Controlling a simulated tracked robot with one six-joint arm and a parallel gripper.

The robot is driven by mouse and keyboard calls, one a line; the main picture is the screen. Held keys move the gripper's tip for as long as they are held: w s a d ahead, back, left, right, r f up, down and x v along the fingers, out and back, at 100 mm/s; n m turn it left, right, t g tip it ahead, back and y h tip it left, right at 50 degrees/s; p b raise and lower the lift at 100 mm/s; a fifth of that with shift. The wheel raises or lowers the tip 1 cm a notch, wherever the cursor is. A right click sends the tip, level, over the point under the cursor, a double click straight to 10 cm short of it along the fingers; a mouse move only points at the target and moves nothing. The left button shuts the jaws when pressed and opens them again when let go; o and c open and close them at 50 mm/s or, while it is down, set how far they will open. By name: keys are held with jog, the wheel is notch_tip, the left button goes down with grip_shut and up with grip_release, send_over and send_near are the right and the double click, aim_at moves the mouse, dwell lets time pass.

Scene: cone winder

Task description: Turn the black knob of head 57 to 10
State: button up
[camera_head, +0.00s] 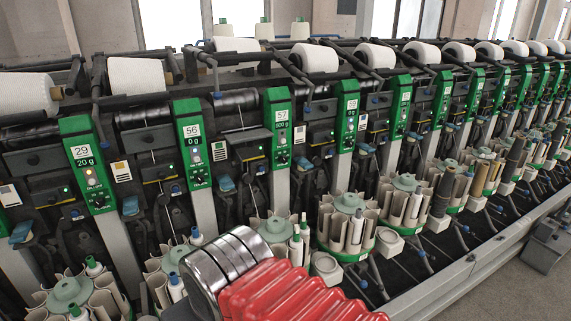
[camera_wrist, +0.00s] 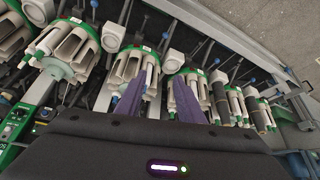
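Neighbouring head 56 (camera_head: 193,143) and head 29 (camera_head: 88,163) have similar panels. White bobbin magazines (camera_head: 347,226) stick out below the heads. White yarn cones (camera_head: 236,52) lie along the top. A grey rail (camera_head: 490,258) borders the machine; open floor lies at right.

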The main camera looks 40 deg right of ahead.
jog(key=shift+o, duration=0.8)
jog(key=shift+w+d, duration=0.15)
jog(key=w+d+r+m+t+h, duration=0.2)
jog(key=w+d+m+t+h, duration=0.1)
jog(key=w+d, duration=1.05)
jog(key=w+d+r+m+t+h, duration=0.2)
jog(key=w+d+t+h, duration=0.1)
jog(key=w+d, duration=1.05)
jog(key=m+t, duration=0.2)
jog(key=t, duration=0.4)
send_near(285, 160)
jog(key=v, duration=0.6)
jog(key=shift+d+r, duration=0.2)
jog(key=shift+r, duration=0.15)
jog(key=shift+w, duration=0.15)
jog(key=x, duration=1.3)
jog(key=shift+w+f, duration=0.3)
jog(key=shift+f, duration=0.05)
jog(key=shift+c, duration=0.4)
